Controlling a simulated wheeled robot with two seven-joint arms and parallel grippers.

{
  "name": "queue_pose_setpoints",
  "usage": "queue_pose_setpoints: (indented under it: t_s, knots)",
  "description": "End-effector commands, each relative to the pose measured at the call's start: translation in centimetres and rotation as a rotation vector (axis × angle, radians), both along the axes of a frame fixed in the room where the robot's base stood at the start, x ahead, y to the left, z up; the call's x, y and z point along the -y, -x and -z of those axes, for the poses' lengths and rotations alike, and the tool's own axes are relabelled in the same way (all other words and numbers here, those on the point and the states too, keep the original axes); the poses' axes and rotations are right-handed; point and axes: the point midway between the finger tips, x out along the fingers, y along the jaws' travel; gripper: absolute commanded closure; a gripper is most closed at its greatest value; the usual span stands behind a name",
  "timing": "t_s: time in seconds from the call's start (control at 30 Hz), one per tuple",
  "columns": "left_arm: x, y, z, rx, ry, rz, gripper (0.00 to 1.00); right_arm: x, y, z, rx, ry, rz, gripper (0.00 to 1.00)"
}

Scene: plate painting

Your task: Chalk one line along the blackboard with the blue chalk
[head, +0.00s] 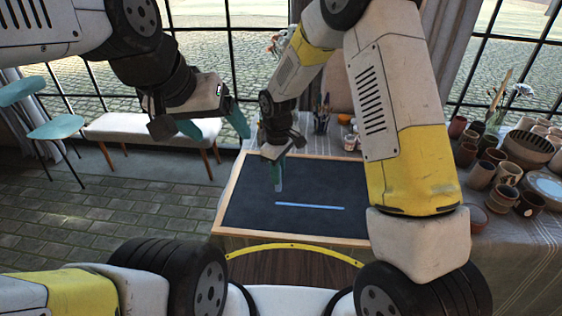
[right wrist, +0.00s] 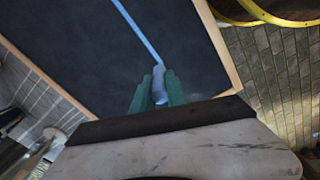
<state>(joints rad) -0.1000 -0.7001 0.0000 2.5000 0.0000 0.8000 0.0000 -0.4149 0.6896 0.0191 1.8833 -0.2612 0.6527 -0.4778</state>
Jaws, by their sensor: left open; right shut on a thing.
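The blackboard (head: 320,225) with a wooden frame lies on the table. A straight light-blue chalk line (head: 310,206) runs across its middle, and the line also shows in the right wrist view (right wrist: 138,30). My right gripper (head: 278,178) is shut on the blue chalk (right wrist: 159,84) and stands above the left part of the board. The chalk points toward the board near the line's left end; I cannot tell whether it touches. My left gripper (head: 212,126) is open and empty, raised to the left of the board.
Clay pots and cups (head: 487,165) stand on the cloth-covered table (head: 530,235) at the right. A cup of brushes (head: 321,120) stands behind the board. A white bench (head: 150,128) and teal chairs (head: 55,127) stand on the floor at the left.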

Motion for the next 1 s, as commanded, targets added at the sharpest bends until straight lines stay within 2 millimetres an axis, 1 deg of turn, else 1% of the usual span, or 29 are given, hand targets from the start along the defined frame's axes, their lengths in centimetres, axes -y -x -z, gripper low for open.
queue_pose_setpoints:
  t_s: [0.2, 0.47, 1.0]
  knots:
    - [0.0, 0.0, 0.0, 0.0, 0.0, 0.0, 0.22, -0.1, 0.1, -1.1, 0.001, 0.0, 0.001, 1.0]
    - [0.0, 0.0, 0.0, 0.0, 0.0, 0.0, 0.22, -0.1, 0.2, -2.0, 0.0, 0.0, 0.002, 1.0]
    - [0.0, 0.0, 0.0, 0.0, 0.0, 0.0, 0.22, -0.1, 0.2, -2.1, 0.0, 0.0, 0.003, 1.0]
